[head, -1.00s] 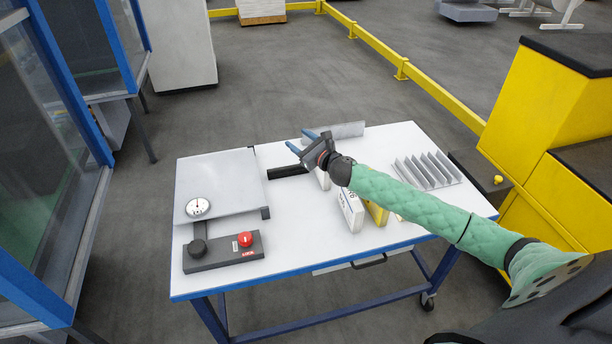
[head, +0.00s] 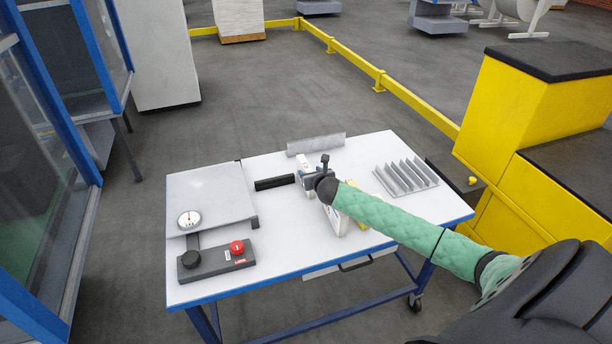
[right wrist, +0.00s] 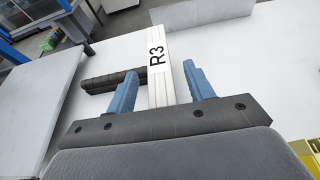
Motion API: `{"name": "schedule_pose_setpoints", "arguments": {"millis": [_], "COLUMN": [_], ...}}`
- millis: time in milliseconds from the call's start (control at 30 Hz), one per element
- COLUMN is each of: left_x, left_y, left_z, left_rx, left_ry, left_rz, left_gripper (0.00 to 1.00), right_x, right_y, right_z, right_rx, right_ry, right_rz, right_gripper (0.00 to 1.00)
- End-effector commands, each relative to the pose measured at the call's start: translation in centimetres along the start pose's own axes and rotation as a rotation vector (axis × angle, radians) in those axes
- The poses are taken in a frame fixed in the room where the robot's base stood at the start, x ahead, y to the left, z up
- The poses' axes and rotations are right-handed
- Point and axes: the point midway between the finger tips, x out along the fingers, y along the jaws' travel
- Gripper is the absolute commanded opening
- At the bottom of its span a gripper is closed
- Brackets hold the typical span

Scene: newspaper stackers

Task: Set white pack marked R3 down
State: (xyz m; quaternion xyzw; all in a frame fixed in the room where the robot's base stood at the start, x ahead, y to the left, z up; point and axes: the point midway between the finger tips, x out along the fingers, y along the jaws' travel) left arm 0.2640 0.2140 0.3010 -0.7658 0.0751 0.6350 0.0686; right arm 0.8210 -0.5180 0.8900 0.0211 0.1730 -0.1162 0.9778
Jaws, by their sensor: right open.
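The white pack marked R3 (right wrist: 157,60) stands on the white table, its label showing between my right gripper's blue fingers in the right wrist view. My right gripper (right wrist: 160,88) is open, with one finger on each side of the pack. A gap shows on the right side; the left finger is closer to it. In the head view my right gripper (head: 302,166) is over the table's middle, and part of the white pack (head: 305,157) shows beyond it. The gripper hides the rest. My left gripper is not in view.
A black bar (head: 274,183) lies left of the pack, its end close to it. A grey plate (head: 315,145) is behind, and a grey ridged rack (head: 405,177) is to the right. A scale (head: 210,195) with a red-button box (head: 217,258) is at left. Other packs (head: 342,224) are partly under my arm.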

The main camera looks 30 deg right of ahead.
Motion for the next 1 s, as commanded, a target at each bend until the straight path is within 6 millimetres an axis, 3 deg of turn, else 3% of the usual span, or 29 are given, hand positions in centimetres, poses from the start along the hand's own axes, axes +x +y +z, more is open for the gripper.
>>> {"name": "schedule_pose_setpoints", "arguments": {"millis": [200, 500, 533, 800, 1000], "left_x": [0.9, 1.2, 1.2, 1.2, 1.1], "left_y": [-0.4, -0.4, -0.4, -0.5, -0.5], "left_z": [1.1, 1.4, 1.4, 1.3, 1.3], "left_rx": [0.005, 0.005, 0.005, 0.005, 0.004], "left_ry": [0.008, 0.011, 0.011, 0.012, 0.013], "left_rz": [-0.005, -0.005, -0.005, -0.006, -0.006], "left_gripper": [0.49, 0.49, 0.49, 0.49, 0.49], "right_x": [2.4, 2.9, 2.9, 2.8, 2.8], "right_y": [0.0, 0.0, 0.0, 0.0, 0.0], "right_z": [0.2, 0.0, 0.0, 0.1, 0.1], "right_rx": [0.002, -0.001, -0.001, -0.001, -0.001], "right_ry": [0.0, -0.001, -0.001, -0.001, -0.002], "right_rz": [-0.001, 0.001, 0.001, 0.001, 0.001], "right_gripper": [0.53, 0.53, 0.51, 0.0, 0.0]}}
